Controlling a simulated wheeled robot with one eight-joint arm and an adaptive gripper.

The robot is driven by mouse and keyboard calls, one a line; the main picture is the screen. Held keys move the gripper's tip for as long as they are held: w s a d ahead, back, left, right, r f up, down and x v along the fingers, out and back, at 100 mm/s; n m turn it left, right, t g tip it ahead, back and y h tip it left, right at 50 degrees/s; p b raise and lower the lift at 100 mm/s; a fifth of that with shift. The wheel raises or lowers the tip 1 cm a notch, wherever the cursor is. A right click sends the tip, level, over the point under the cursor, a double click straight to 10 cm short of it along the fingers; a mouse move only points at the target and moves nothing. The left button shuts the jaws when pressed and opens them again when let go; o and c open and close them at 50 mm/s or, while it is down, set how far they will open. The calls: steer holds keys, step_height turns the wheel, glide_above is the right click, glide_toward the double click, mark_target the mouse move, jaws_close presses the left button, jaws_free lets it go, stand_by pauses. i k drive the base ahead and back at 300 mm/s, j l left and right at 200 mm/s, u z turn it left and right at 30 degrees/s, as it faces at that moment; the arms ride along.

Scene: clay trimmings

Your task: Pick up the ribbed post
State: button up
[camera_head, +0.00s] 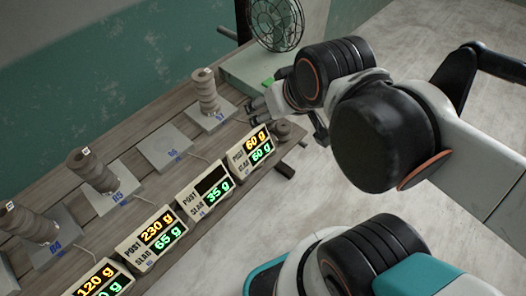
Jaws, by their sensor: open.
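Three brown ribbed posts stand in a row on pale scale plates: one on plate 07 (207,92), one on plate 05 (92,170) and one on plate 04 (34,222). Each has a small white tag at its top. The plate marked 06 (168,150) is bare. My gripper (256,109) is open and shows as grey fingers to the right of the post on plate 07, apart from it. My arm hides part of the gripper.
Several display boxes line the table's front edge, including one reading 60 g (250,150) and one with a blank post line (206,189). A brown round thing (284,131) is below my gripper.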

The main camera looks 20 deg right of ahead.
mark_target(15, 219)
steer(key=u, duration=1.9)
